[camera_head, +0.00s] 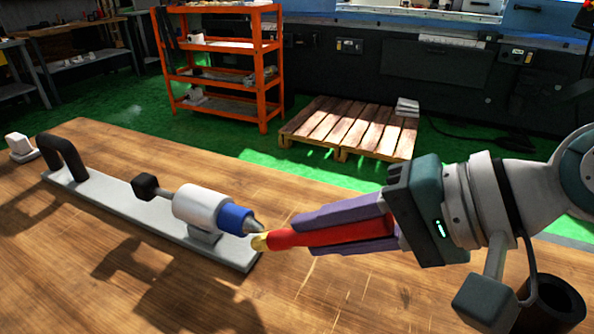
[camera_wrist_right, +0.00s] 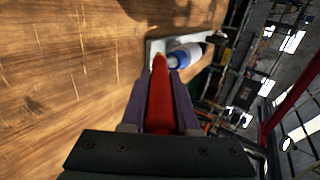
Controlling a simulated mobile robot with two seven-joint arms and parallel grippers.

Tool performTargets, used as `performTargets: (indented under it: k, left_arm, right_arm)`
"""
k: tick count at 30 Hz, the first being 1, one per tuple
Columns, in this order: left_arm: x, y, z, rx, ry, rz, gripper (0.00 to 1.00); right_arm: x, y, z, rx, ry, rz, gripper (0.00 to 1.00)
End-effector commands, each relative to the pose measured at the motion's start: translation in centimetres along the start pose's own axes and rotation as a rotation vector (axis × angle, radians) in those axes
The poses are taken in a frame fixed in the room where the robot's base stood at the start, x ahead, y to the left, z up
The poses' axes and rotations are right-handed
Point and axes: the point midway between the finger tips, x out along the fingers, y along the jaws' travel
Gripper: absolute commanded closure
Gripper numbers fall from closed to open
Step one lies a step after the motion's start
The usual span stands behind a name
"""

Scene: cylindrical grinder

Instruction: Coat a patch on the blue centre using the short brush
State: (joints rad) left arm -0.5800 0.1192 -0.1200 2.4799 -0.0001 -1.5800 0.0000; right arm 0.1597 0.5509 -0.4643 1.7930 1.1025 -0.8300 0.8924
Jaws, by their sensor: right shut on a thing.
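The centre has a blue collar (camera_head: 234,218), a grey pointed tip and a white cylindrical body (camera_head: 198,205), mounted on a grey base plate (camera_head: 120,212) on the wooden table. My right gripper (camera_head: 345,225) is shut on the short brush (camera_head: 300,237), which has a red handle and a yellowish tip. The brush tip is beside the pointed end of the centre, near the blue collar; I cannot tell if they touch. In the right wrist view the brush (camera_wrist_right: 161,95) points at the blue part (camera_wrist_right: 178,59). My left gripper is not in view.
A dark cup (camera_head: 553,303) stands at the table's right. The table (camera_head: 150,150) is clear in front. An orange shelf (camera_head: 220,65) and a pallet (camera_head: 350,128) stand beyond.

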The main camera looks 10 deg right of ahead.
Motion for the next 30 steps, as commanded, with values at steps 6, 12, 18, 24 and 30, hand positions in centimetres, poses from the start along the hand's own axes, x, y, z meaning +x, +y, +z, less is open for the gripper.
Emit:
performTargets:
  k: [6,12,18,24,30]
  left_arm:
    - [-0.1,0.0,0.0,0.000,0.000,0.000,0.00]
    - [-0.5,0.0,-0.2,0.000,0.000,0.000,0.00]
    - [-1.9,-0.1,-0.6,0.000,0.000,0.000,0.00]
    - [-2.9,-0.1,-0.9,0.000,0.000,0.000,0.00]
    - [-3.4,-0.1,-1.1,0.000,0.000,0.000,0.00]
  right_arm:
    - [0.3,-0.3,0.0,0.000,0.000,-0.001,1.00]
    - [0.1,-0.7,-0.2,0.000,0.002,-0.002,1.00]
    - [-0.9,-2.2,-1.2,-0.001,0.003,-0.003,1.00]
    - [-1.7,-3.2,-2.0,0.000,0.002,-0.002,1.00]
    - [-1.6,-3.3,-2.1,0.001,0.001,0.000,1.00]
